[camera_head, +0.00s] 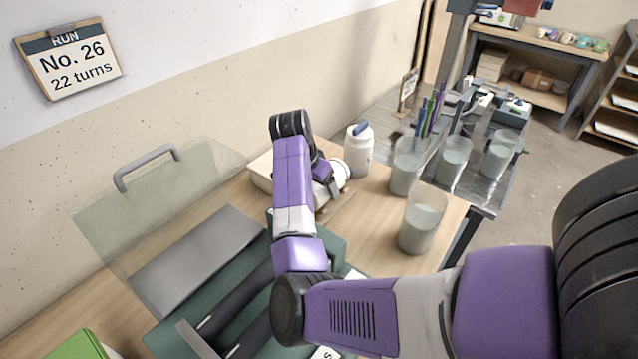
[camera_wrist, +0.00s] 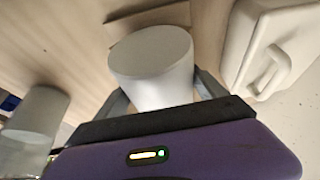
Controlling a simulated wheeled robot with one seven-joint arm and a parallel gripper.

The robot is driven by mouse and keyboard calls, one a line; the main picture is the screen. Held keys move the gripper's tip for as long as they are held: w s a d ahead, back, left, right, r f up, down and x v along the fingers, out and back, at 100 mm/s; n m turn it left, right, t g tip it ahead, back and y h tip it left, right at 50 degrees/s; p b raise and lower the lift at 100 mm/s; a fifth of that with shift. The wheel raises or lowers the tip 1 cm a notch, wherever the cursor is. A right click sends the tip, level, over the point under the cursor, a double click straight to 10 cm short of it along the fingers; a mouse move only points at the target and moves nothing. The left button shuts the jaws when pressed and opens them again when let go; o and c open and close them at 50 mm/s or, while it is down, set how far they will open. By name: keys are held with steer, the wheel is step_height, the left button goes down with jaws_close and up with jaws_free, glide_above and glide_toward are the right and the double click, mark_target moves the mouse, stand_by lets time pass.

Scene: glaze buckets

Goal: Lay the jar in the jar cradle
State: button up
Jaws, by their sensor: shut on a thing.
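My gripper (camera_head: 328,180) is shut on a plain white jar (camera_head: 342,172), above the wooden table near the wall. In the wrist view, the jar (camera_wrist: 152,62) sits between the two grey fingers of my gripper (camera_wrist: 160,95), with its round end facing away from my wrist. Low wooden strips (camera_wrist: 150,14) lie just beyond the jar in the wrist view; they look like part of the jar cradle, mostly hidden by the jar. In the head view my arm and the jar hide most of that spot. I cannot tell whether the jar touches the strips.
A cream block with a handle (camera_wrist: 262,50) is close beside the jar. A white bottle with a blue cap (camera_head: 358,152) stands just behind it. A translucent bucket (camera_head: 422,222) stands to the right, with several more behind.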

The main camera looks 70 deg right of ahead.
steer(key=shift+r, duration=0.15)
steer(key=o, duration=1.8)
steer(key=v, duration=0.7)
steer(key=shift+w+a+r, duration=0.1)
steer(key=shift+a+r, duration=0.1)
steer(key=shift+r, duration=0.1)
